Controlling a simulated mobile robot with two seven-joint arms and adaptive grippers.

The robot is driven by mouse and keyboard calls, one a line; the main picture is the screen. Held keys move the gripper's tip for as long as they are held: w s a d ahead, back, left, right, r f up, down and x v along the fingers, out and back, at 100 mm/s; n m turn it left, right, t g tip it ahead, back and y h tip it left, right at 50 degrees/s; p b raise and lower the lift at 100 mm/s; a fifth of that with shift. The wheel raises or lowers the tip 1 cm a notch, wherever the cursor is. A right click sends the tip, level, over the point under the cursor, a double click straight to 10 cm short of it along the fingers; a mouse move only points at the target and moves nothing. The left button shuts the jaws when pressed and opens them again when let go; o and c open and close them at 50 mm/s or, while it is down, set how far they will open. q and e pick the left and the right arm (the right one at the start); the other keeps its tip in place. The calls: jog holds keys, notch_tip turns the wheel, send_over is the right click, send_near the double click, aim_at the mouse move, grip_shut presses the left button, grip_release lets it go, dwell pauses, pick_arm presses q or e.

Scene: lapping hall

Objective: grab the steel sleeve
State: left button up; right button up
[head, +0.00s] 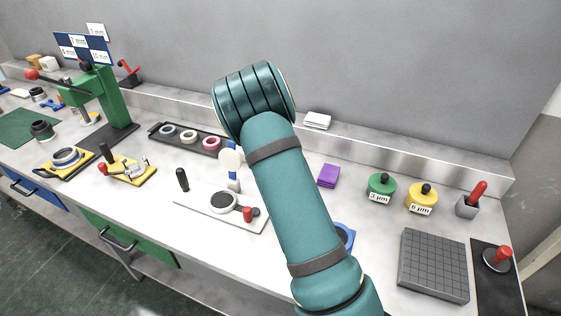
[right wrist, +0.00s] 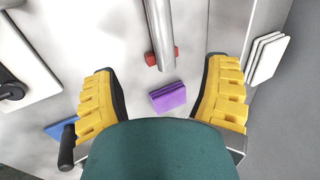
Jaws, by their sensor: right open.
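A bright steel cylinder (right wrist: 160,25), possibly the steel sleeve, shows in the right wrist view. Its lower end is beside or over a small red piece (right wrist: 160,61); I cannot tell if they touch. In the head view my arm covers that area. My right gripper (right wrist: 160,68) is open and empty, its yellow fingers spread on either side of the cylinder's lower end with gaps to both. The depth between them is unclear. The gripper itself is hidden in the head view. My left gripper is out of view.
A purple block (head: 328,175) also shows between the fingers in the wrist view (right wrist: 168,97). A white stack (right wrist: 265,57) lies near the wall. A white plate (head: 193,206) with a ring, a black tray (head: 159,137) of rings, and green (head: 382,187) and yellow (head: 421,197) pots surround my arm.

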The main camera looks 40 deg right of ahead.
jog(key=b+x, duration=0.1)
jog(key=x, duration=0.7)
jog(key=shift+b+x, duration=0.75)
jog(key=shift+x, duration=1.95)
jog(key=shift+w+d+r, duration=0.1)
jog(key=shift+d, duration=0.05)
grip_shut()
